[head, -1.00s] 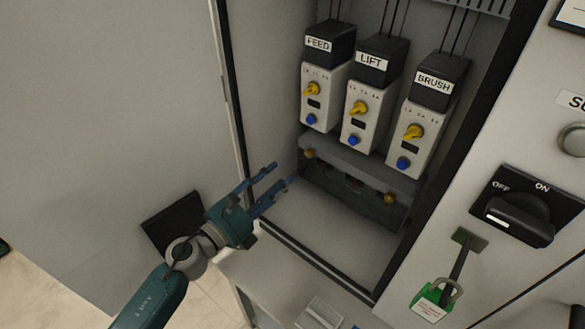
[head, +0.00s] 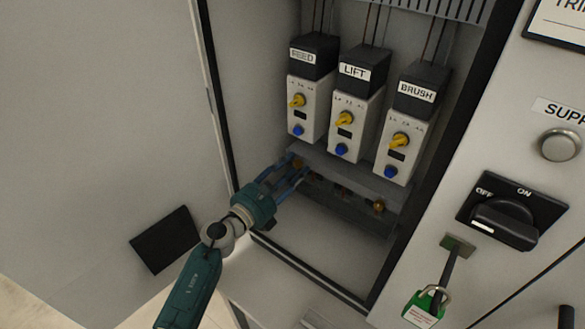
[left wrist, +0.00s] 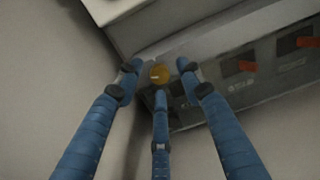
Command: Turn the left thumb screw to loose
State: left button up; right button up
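The left thumb screw (left wrist: 159,74) is a round brass knob at the left end of the grey rail under the three units. It also shows in the head view (head: 298,163), partly covered by my fingers. My left gripper (head: 293,170) reaches into the cabinet from the lower left. In the left wrist view its blue fingers (left wrist: 160,85) are spread around the screw, with a gap on either side, and the lower finger's tip lies just below it. I cannot tell whether that finger touches it. The right thumb screw (head: 378,206) is at the rail's other end. My right gripper is out of view.
Units labelled FEED (head: 307,95), LIFT (head: 355,110) and BRUSH (head: 405,130) stand above the rail. The cabinet's left wall and black door frame are close to my left arm. A black OFF/ON switch (head: 508,217) and green padlock (head: 425,306) are at the right.

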pick_arm(q)
jog(key=shift+w+d, duration=0.1)
jog(key=shift+w, duration=0.05)
jog(key=shift+c, duration=0.3)
grip_shut()
jog(key=n+p, duration=0.1)
jog(key=n, duration=0.2)
jog(key=shift+f+n, duration=0.1)
jog(key=shift+n, duration=0.2)
jog(key=shift+f+n+p, duration=0.1)
jog(key=shift+n+p, duration=0.35)
jog(key=shift+n, duration=1.15)
jog(key=shift+d, duration=0.1)
